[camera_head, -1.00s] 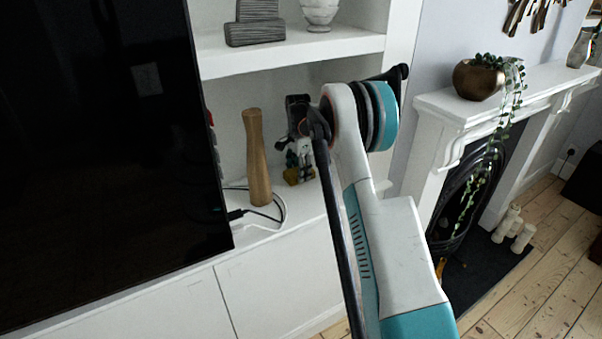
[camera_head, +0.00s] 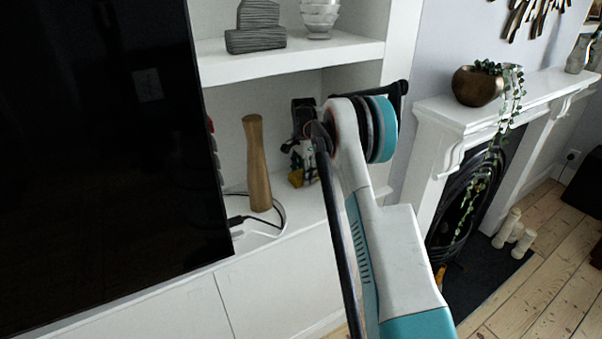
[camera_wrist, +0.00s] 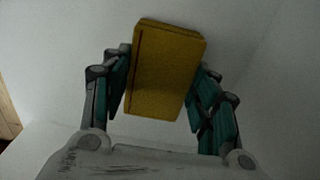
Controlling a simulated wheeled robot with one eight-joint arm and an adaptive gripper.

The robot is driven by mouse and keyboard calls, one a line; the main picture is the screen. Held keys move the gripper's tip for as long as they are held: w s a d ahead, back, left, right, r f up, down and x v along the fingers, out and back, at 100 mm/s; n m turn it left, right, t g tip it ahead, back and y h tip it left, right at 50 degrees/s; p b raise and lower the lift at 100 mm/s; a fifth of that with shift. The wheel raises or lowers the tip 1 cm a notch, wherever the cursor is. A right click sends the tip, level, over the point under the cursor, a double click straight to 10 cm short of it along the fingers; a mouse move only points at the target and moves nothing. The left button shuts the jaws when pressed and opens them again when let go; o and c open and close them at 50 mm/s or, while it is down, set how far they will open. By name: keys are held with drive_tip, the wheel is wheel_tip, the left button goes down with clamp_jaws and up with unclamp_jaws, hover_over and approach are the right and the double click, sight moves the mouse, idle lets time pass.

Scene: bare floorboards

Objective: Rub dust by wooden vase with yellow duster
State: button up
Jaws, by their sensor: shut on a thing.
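The wooden vase (camera_head: 257,165), tall and slim-waisted, stands upright on the white cabinet top in the alcove, just right of the black television. My gripper (camera_head: 299,168) is in the alcove to the right of the vase, apart from it, and partly hidden by my arm. In the wrist view my gripper (camera_wrist: 162,88) is shut on the yellow duster (camera_wrist: 166,70), a flat block with a dark line along one edge. A bit of the duster (camera_head: 296,178) shows low beside the gripper in the head view. I cannot make out any dust.
A black television (camera_head: 100,150) fills the left. Cables (camera_head: 245,220) lie around the vase's foot. A fireplace mantel (camera_head: 500,100) with a plant pot (camera_head: 476,86) stands right.

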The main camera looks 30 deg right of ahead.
sight(319, 196)
drive_tip(key=shift+s+f+b, duration=0.15)
drive_tip(key=shift+s+b, duration=0.15)
drive_tip(key=shift+s, duration=1.55)
drive_tip(key=shift+s+d+r+b, duration=0.1)
drive_tip(key=shift+s+b, duration=0.05)
drive_tip(key=shift+s, duration=1.65)
drive_tip(key=shift+s+d+r+b, duration=0.1)
drive_tip(key=shift+s+b, duration=0.05)
drive_tip(key=shift+s, duration=3.5)
drive_tip(key=shift+w, duration=0.15)
drive_tip(key=shift+w+f, duration=0.15)
drive_tip(key=shift+w, duration=1.6)
drive_tip(key=shift+w+a, duration=0.15)
drive_tip(key=shift+w, duration=4.15)
drive_tip(key=shift+w+p, duration=0.4)
drive_tip(key=shift+w, duration=1.05)
